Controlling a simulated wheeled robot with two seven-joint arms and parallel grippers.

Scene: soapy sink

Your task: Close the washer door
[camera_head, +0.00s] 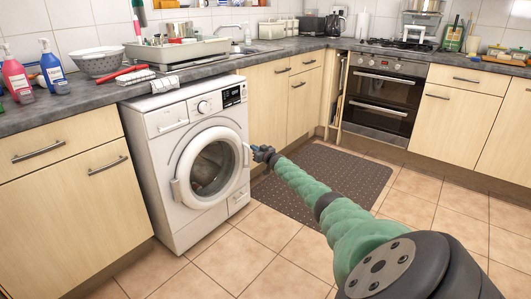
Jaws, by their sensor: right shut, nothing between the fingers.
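The white washer (168,205) stands under the counter on the left. Its round door (209,166) with a white rim and dark glass is on the front face and looks nearly flush with it; I cannot tell if it is latched. Some items show dimly behind the glass. My right gripper (261,153) is at the end of my green arm, just right of the door's right edge. It is shut and empty, and I cannot tell whether it touches the door. My left gripper is not in view.
A dark mat (328,187) lies on the tiled floor (275,235) right of the washer. Cupboards (290,100) and an oven (380,95) line the back. A colander (97,62), bottles and a dish rack stand on the counter (65,107). The floor in front of the washer is clear.

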